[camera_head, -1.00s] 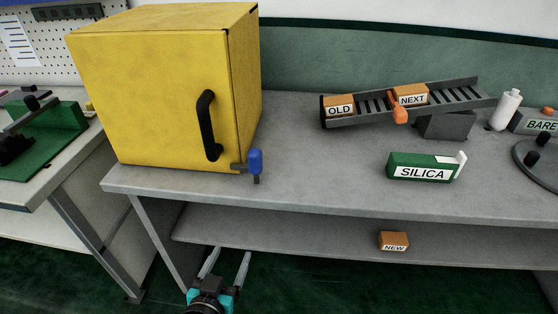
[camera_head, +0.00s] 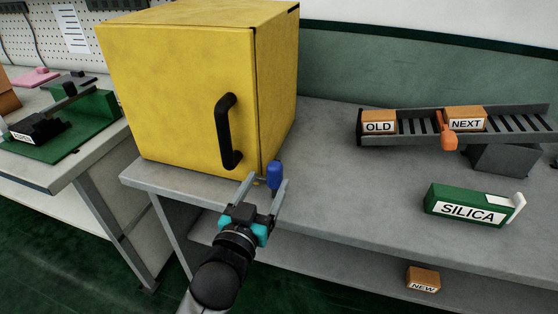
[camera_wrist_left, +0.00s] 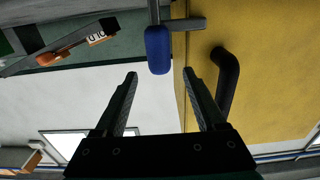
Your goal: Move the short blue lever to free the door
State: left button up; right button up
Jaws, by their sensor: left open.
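The short blue lever (camera_head: 274,175) sits at the lower right corner of the yellow cabinet's door (camera_head: 185,100), which is shut. A black handle (camera_head: 228,132) is on the door. My left gripper (camera_head: 263,182) is open in front of the lever, and in the head view its fingers appear on either side of it. In the left wrist view the blue lever (camera_wrist_left: 158,50) lies ahead of the fingertips (camera_wrist_left: 162,76), roughly between their lines and apart from them. The lever's lower end is partly hidden by the gripper in the head view. My right gripper is not in view.
A grey bench (camera_head: 340,205) bears the cabinet. A sloped rack (camera_head: 400,138) with OLD and NEXT boxes and an orange stop stands to the right. A green SILICA box (camera_head: 468,206) lies before it. A NEW box (camera_head: 423,278) is on the lower shelf. Bench space right of the lever is clear.

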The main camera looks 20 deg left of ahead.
aim_at(277, 164)
pick_arm(q)
jog(key=w+b, duration=0.1)
jog(key=w, duration=0.6)
jog(key=shift+w+d+b, duration=0.1)
jog(key=shift+d+b, duration=0.05)
jog(key=shift+b, duration=0.15)
jog(key=shift+w, duration=0.9)
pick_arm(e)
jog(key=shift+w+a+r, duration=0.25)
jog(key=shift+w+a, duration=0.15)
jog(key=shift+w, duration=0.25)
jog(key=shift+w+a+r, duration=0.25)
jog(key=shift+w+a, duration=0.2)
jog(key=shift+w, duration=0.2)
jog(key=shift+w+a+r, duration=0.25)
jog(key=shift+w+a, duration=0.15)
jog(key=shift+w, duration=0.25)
pick_arm(q)
grip_shut()
